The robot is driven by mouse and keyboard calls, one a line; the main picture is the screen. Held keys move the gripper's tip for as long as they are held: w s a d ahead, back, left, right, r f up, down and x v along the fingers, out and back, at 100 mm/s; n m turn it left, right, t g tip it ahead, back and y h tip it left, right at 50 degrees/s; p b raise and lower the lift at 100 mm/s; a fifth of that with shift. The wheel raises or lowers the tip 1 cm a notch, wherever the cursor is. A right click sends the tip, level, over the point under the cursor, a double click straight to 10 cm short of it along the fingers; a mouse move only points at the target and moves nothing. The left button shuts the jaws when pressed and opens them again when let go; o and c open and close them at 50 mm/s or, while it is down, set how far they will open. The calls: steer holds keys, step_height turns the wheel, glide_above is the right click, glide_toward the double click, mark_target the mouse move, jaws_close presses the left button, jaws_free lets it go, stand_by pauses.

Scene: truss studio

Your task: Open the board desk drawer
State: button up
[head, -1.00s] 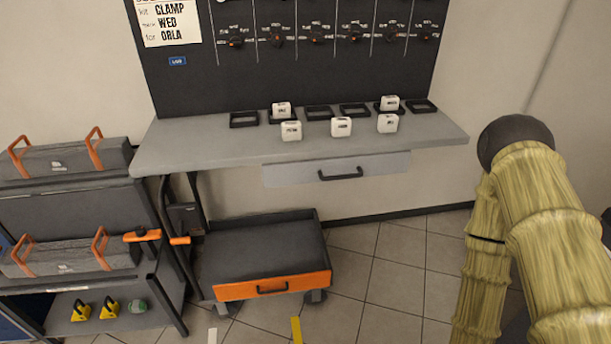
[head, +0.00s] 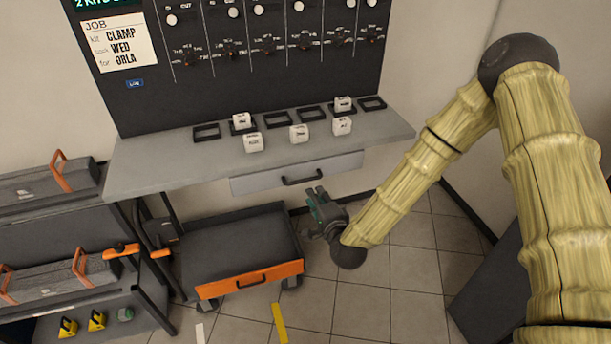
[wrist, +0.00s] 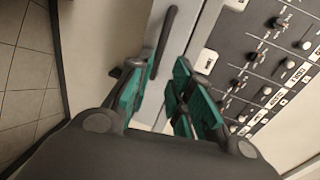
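The board desk (head: 180,160) is a light grey table top under the dark board. Its shallow grey drawer (head: 255,183) is under the top, with a dark bar handle (head: 302,181); it looks shut. My gripper (head: 316,195) is just below and slightly right of the handle in the head view, apart from it as far as I can tell. In the wrist view the handle (wrist: 167,40) lies ahead, beyond the green finger pads. My gripper (wrist: 160,95) is open, with a gap between its pads and nothing in it.
White blocks and black frames (head: 207,132) stand on the desk top. A low cart with an orange front (head: 250,279) is below the desk. A shelf unit with grey cases (head: 45,190) is at left.

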mark_target(306, 181)
steer(key=p+x, duration=0.4)
steer(key=x, duration=0.6)
steer(key=shift+w+a+f, duration=0.1)
steer(key=shift+w, duration=0.2)
jaws_close()
